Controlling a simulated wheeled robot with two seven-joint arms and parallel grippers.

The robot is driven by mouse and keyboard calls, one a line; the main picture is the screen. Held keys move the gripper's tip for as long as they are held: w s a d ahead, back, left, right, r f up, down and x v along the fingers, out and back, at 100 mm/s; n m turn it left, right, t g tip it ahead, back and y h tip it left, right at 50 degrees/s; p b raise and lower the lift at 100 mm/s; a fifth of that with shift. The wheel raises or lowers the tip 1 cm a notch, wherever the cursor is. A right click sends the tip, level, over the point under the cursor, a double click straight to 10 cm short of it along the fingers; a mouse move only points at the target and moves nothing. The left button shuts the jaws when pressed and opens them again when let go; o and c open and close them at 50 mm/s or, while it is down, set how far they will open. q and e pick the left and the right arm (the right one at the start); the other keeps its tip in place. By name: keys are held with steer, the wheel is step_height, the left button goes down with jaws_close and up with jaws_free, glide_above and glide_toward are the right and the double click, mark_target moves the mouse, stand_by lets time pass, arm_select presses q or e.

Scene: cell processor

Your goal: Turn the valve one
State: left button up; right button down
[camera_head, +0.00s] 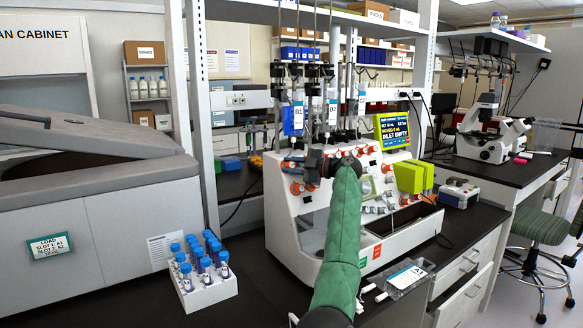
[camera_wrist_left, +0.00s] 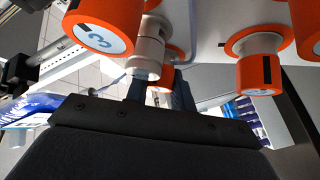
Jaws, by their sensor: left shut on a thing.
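The white cell processor (camera_head: 285,219) stands on the dark bench with several orange valves on its front. Orange valves (camera_head: 297,188) show to the left of my left gripper (camera_head: 318,166), which is at the machine's front panel at the end of my green-sleeved arm. In the left wrist view an orange valve with a round label that looks like a 3 (camera_wrist_left: 103,37) is close at the top left. My left gripper also shows there (camera_wrist_left: 160,92), its dark fingers closed around a small orange part, mostly hidden. I cannot read which valve this is. My right gripper is out of view.
A screen (camera_head: 393,130) on the processor includes the words "INLET EMPTY". A white rack of blue-capped tubes (camera_head: 212,292) stands on the bench at the left. A clear bag with a label (camera_head: 405,277) lies at the right front. A microscope (camera_head: 490,135) is farther right.

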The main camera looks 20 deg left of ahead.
arm_select(q)
steer(key=n+g+h, duration=0.1)
steer(key=n, duration=0.1)
steer(key=shift+n+g+b, duration=0.3)
steer(key=shift+n+b, duration=0.05)
steer(key=shift+n, duration=0.05)
steer(key=shift+n+h, duration=0.8)
steer(key=shift+n, duration=0.1)
steer(key=shift+n+g+h, duration=0.3)
steer(key=shift+n+h, duration=0.2)
steer(key=shift+n, duration=0.2)
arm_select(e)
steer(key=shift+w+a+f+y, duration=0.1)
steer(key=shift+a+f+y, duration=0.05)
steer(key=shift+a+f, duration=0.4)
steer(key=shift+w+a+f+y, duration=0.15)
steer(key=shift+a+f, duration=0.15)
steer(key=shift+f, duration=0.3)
arm_select(q)
steer(key=shift+f, duration=0.1)
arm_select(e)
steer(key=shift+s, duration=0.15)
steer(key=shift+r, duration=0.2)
arm_select(q)
steer(key=o, duration=1)
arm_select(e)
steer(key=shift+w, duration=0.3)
